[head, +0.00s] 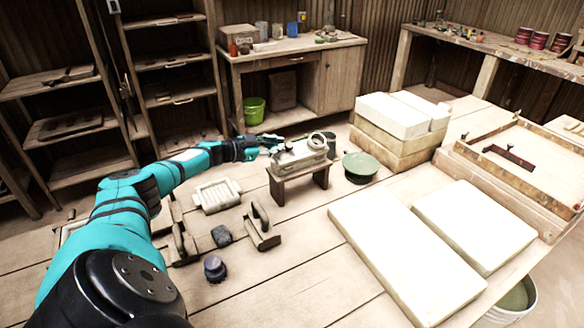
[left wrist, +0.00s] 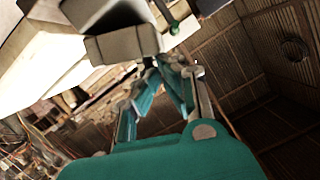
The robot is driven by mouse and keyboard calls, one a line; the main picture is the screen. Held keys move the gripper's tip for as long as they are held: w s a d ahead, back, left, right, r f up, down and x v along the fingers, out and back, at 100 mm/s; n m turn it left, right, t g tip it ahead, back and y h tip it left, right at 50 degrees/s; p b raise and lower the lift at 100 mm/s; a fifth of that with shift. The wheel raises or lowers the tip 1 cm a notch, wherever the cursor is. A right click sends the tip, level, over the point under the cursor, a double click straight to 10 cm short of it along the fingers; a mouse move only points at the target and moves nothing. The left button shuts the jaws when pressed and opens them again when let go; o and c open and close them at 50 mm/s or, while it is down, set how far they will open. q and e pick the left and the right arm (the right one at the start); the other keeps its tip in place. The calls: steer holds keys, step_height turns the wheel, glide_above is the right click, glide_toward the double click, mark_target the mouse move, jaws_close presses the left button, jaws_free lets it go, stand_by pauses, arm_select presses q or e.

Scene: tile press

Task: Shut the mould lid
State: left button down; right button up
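The press mould (head: 300,154) is a pale grey metal block on a small dark wooden stand (head: 299,175) in the middle of the bench. A round ring-like part shows at its right end. I cannot clearly make out the lid or its angle. My left gripper (head: 270,143) is just left of the mould, at about its top height. A pale grey block with a thin dark green rod (left wrist: 173,20) is close beyond the fingertips. My right gripper is not in view.
A green round pot (head: 360,167) stands right of the stand. A ribbed pale tray (head: 216,195), a wooden-handled tool (head: 262,228) and a dark cylinder (head: 214,268) lie nearer. White slabs (head: 402,255) fill the right front. Bare planks lie in front of the stand.

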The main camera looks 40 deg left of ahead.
arm_select(q)
steer(key=shift+w+a+f+n+b, duration=0.25)
steer(key=shift+a+f+n+b, duration=0.2)
steer(key=shift+f+b, duration=0.2)
steer(key=shift+w+a+f+b, duration=0.15)
steer(key=shift+a+f+b, duration=0.15)
steer(key=shift+a+b, duration=0.6)
steer(key=shift+d+b, duration=0.25)
steer(key=shift+b, duration=0.05)
steer(key=v, duration=1.2)
steer(key=shift+a, duration=0.15)
steer(key=shift+w+r, duration=0.1)
